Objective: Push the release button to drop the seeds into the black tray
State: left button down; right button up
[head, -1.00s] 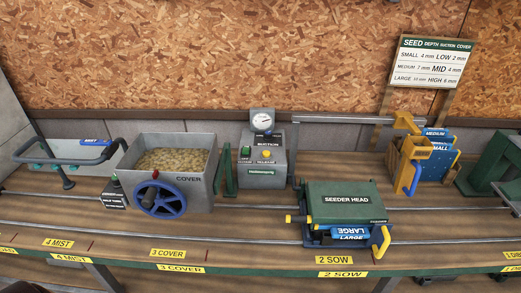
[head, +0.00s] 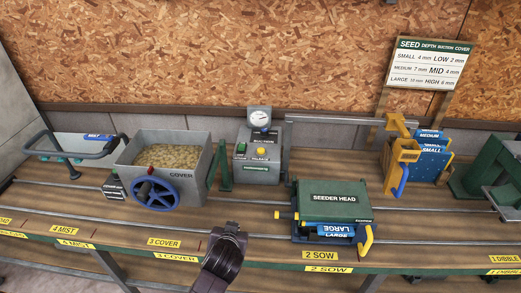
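The grey suction unit (head: 259,170) stands at the back of the bench, with a round gauge (head: 260,119) on top. Its sloped face has a yellow release button (head: 261,151) and a green button (head: 241,149). The green seeder head (head: 335,200) sits to the right on the 2 SOW station, over blue plates marked LARGE (head: 335,231). I cannot make out a black tray; the seeder head may hide it. My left gripper (head: 230,230) is over the bench's front edge, in front of and below the suction unit, apart from it. Its finger gap is not clear. My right gripper is not in view.
The cover hopper (head: 212,172) with its blue wheel (head: 155,195) stands left of the suction unit. Blue plates (head: 430,158) stand in a yellow holder at right. Rails (head: 405,210) run along the bench. The bench between my gripper and the suction unit looks clear.

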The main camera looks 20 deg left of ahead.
pick_arm(q)
jog(key=w+d+r+t, duration=0.1)
jog(key=w+r+t, duration=0.2)
jog(key=w+r, duration=0.4)
jog(key=w+d+r+t+y, duration=0.1)
jog(key=w+d+r+t, duration=0.1)
jog(key=w+r, duration=0.6)
jog(key=w+t, duration=0.1)
jog(key=w, duration=0.1)
jog(key=shift+w+d, duration=0.15)
jog(key=shift+w, duration=0.2)
